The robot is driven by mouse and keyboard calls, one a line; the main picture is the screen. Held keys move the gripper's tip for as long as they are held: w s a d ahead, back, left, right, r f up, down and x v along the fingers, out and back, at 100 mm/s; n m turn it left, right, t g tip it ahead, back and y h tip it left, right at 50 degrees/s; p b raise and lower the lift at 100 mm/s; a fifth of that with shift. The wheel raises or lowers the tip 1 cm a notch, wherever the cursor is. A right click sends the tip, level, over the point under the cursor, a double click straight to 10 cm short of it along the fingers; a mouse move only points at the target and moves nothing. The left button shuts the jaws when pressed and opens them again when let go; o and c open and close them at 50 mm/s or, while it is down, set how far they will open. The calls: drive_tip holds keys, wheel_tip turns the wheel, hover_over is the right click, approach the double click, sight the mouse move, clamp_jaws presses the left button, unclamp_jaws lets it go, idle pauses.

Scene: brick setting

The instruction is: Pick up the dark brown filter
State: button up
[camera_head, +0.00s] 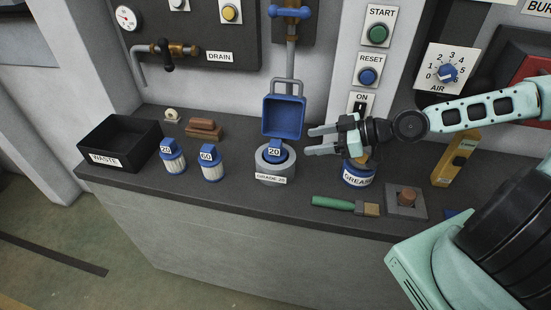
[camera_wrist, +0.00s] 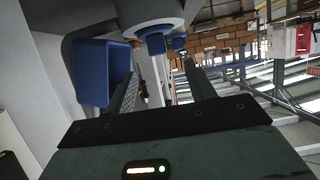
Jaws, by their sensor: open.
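I cannot make out a dark brown filter. Two filters with blue caps and pale ribbed bodies stand on the counter in the head view, one marked 20 (camera_head: 173,160) and one marked 60 (camera_head: 211,166). Another blue filter marked 20 (camera_head: 274,153) sits in a grey round holder (camera_head: 276,172) labelled GRADE 20. My gripper (camera_head: 314,140) is open and empty, to the right of that holder and above the counter, its fingers pointing left. In the wrist view my gripper's fingers (camera_wrist: 162,85) are apart with nothing between them.
A black WASTE bin (camera_head: 104,156) stands at the left. A brown block (camera_head: 205,127) lies behind the filters. A GREASE can (camera_head: 358,174), green-handled brush (camera_head: 335,203) and grey plate with brown plug (camera_head: 407,197) are at right.

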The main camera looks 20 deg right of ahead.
sight(279, 143)
drive_tip(key=p+x, duration=0.1)
drive_tip(key=x, duration=0.6)
drive_tip(key=shift+w+a+f, duration=0.1)
drive_tip(key=shift+w+a, duration=0.1)
drive_tip(key=shift+a, duration=0.1)
drive_tip(key=p+x, duration=0.2)
drive_tip(key=x, duration=0.1)
drive_tip(key=p+x, duration=0.1)
drive_tip(key=shift+w+a, duration=0.3)
drive_tip(key=shift+w, duration=0.1)
drive_tip(key=shift+w+a, duration=0.15)
drive_tip(key=shift+a, duration=0.05)
drive_tip(key=c, duration=1)
drive_tip(key=shift+c, duration=0.7)
